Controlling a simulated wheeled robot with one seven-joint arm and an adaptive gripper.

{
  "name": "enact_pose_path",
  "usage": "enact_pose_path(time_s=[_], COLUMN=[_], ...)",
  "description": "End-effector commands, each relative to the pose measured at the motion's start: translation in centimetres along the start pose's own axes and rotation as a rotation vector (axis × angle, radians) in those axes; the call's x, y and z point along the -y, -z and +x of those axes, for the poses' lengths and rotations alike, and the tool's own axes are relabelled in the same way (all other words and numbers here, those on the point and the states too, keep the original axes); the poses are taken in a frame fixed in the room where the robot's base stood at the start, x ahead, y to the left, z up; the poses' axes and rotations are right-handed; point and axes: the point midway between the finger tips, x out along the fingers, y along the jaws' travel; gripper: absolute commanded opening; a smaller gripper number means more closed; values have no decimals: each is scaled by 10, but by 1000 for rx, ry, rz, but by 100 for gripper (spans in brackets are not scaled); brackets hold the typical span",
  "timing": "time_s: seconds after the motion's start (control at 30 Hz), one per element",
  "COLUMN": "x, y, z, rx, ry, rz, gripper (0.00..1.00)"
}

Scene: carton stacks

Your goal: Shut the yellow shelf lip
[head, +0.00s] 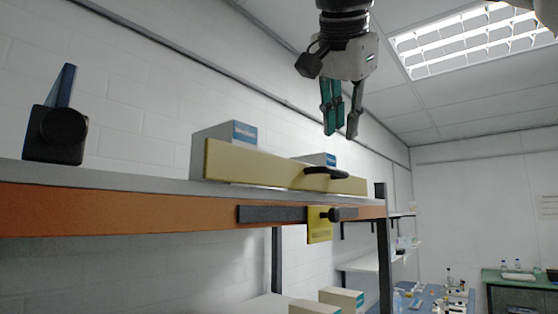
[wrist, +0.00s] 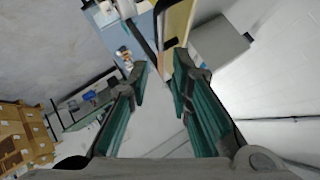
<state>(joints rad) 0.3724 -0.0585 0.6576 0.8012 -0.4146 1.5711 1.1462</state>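The yellow shelf lip (head: 255,165) is a long pale yellow board along the front of the upper shelf, with a black handle (head: 325,171) near its right end. It looks upright; I cannot tell whether it is fully shut. In the wrist view the lip (wrist: 176,28) shows at the top, beyond the fingertips. My gripper (head: 341,134) hangs above the right end of the lip, fingers pointing down and apart from it. In the wrist view my gripper (wrist: 160,64) is open with nothing between its teal fingers.
Grey cartons (head: 223,137) stand behind the lip. A dark device (head: 56,132) sits at the shelf's left. A black bar with a knob (head: 343,214) and a yellow tag (head: 319,230) sit on the orange beam (head: 150,213). The space around my gripper is clear.

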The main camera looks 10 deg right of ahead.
Motion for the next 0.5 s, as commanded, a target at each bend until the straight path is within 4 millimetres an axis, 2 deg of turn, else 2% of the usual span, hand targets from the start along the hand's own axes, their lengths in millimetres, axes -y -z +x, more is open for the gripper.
enact_pose_path(time_s=[0.2,0.5], x=[0,-1], y=[0,0], z=[-18,-20], rx=[2,1], ry=[1,-1], rz=[0,2], gripper=[20,20])
